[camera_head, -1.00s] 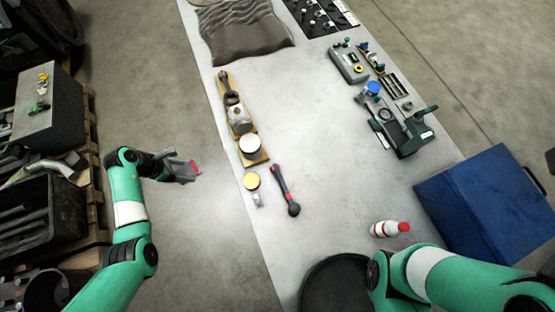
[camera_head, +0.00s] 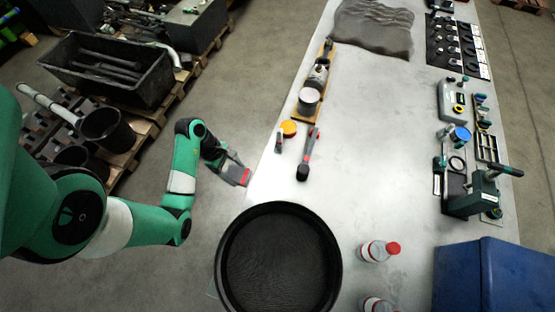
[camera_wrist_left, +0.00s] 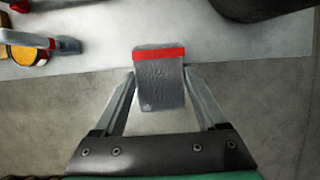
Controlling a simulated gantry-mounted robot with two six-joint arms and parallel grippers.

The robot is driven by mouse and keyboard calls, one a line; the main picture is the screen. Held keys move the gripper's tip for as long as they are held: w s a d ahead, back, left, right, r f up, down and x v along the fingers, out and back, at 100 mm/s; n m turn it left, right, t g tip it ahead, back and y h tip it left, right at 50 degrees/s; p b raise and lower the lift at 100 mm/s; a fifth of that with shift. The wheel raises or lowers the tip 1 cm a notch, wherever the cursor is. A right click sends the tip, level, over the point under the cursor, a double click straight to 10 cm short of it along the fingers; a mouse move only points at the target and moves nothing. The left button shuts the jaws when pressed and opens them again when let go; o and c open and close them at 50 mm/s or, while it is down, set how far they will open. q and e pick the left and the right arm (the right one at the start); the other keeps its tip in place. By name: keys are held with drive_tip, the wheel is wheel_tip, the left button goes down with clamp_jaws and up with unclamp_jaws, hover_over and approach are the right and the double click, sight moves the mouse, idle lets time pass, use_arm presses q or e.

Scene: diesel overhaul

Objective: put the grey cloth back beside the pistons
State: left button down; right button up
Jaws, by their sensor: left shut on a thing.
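The grey cloth (camera_wrist_left: 158,85) has a red band along its far edge. It sits between the fingers of my left gripper (camera_wrist_left: 161,72) in the left wrist view. In the head view the cloth (camera_head: 237,176) shows in front of my left gripper (camera_head: 229,166), just off the table's left edge, above the floor. The pistons (camera_head: 309,97) stand in a row on a wooden board (camera_head: 300,113) along the left side of the table, farther back than the gripper. My right gripper is not in view.
A black round pan (camera_head: 280,262) stands at the near table edge. A wavy dark sheet (camera_head: 372,28) lies at the back. The table's middle is clear.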

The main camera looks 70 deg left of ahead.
use_arm(q)
drive_tip(key=w+a+f+b, duration=0.15)
drive_tip(key=w+f, duration=0.25)
drive_tip(key=w, duration=0.4)
drive_tip(key=b, duration=0.3)
hover_over(276, 174)
drive_tip(key=s+a, duration=0.1)
wheel_tip(276, 174, down, 5)
drive_tip(key=shift+s+f, duration=0.15)
drive_tip(key=shift+f, duration=0.05)
drive_tip(key=shift+w+f+b, duration=0.2)
drive_tip(key=shift+f+b, duration=0.5)
drive_tip(key=shift+f, duration=1.1)
drive_tip(key=shift+f, duration=0.15)
unclamp_jaws()
